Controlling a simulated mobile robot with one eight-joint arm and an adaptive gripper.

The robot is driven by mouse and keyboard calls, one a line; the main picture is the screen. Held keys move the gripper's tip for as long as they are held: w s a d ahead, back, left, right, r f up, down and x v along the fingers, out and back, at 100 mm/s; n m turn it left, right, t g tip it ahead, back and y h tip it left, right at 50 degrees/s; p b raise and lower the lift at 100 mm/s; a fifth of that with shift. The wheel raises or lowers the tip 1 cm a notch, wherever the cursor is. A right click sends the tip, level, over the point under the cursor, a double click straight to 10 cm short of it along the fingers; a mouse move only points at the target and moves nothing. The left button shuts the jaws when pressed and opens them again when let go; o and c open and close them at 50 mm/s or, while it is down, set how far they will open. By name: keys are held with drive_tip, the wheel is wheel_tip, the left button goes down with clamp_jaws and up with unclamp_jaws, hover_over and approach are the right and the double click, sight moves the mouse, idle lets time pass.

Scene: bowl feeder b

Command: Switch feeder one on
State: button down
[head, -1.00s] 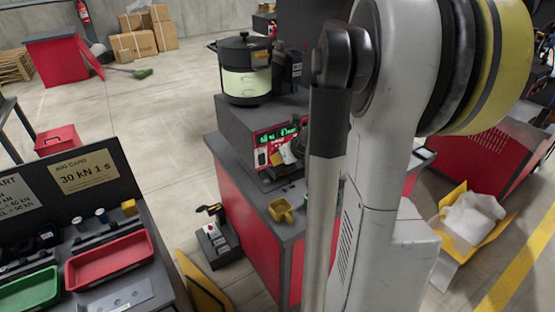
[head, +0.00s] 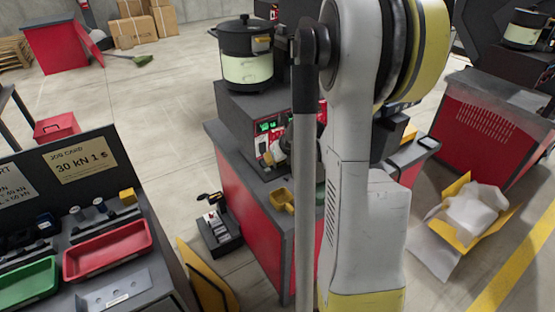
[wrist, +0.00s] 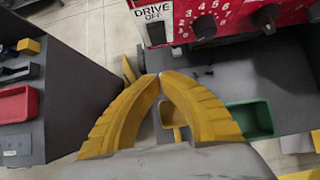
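A bowl feeder with a black-lidded, cream-banded bowl (head: 247,70) stands on a dark base on a red and grey bench. Its red control panel (head: 262,147), with green displays, is partly hidden by my arm in the head view. In the wrist view the red panel (wrist: 238,12) shows at the top, with numbered dials. A white plate reading DRIVE OFF (wrist: 153,12) has a dark switch (wrist: 156,33) below it. My gripper (wrist: 160,77) has yellow fingers with tips together, nothing visible between them. The tips appear below the switch in the picture, apart from it.
A yellow scoop (head: 281,199) and a green tray (wrist: 251,118) lie on the bench. A cart with red (head: 107,250) and green trays stands at left. A pendant-like box (head: 217,230) sits between. Another feeder (head: 527,27) stands far right.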

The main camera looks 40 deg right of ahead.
sight(260, 156)
drive_tip(key=shift+w+d+f+b, duration=0.2)
drive_tip(key=shift+w+f, duration=0.1)
drive_tip(key=shift+w, duration=0.5)
drive_tip(key=shift+w+d+f+b, duration=0.15)
drive_tip(key=shift+w+f, duration=0.2)
drive_tip(key=shift+w, duration=0.5)
drive_tip(key=shift+w+d+f+b, duration=0.2)
drive_tip(key=shift+w+f, duration=0.1)
drive_tip(key=shift+w, duration=0.5)
drive_tip(key=shift+f, duration=0.1)
drive_tip(key=f+t+b, duration=0.1)
drive_tip(key=b, duration=0.1)
drive_tip(key=shift+w+d+b, duration=0.1)
drive_tip(key=shift+w+b, duration=0.3)
drive_tip(key=shift+w+r+t+p, duration=0.1)
drive_tip(key=shift+r+t+p, duration=0.2)
drive_tip(key=shift+r+p, duration=0.1)
drive_tip(key=shift+r, duration=0.1)
